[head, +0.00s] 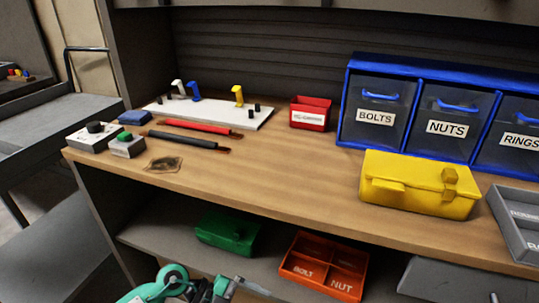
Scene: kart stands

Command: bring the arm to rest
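A teal and grey part of my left arm (165,284) shows at the bottom edge, left of the middle, in front of the lower shelf. Small teal and grey pieces at its right end may belong to my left gripper (222,288). They are cut off by the picture edge, and I cannot make out whether fingers are open or shut, or whether anything is held. My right gripper does not show.
The wooden bench (290,185) bears a yellow box (420,186), blue-framed drawers (403,136), a red bin (310,113), a white board (215,110), and red (198,127) and black (182,139) leads. A green box (227,232) and an orange tray (325,265) sit below.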

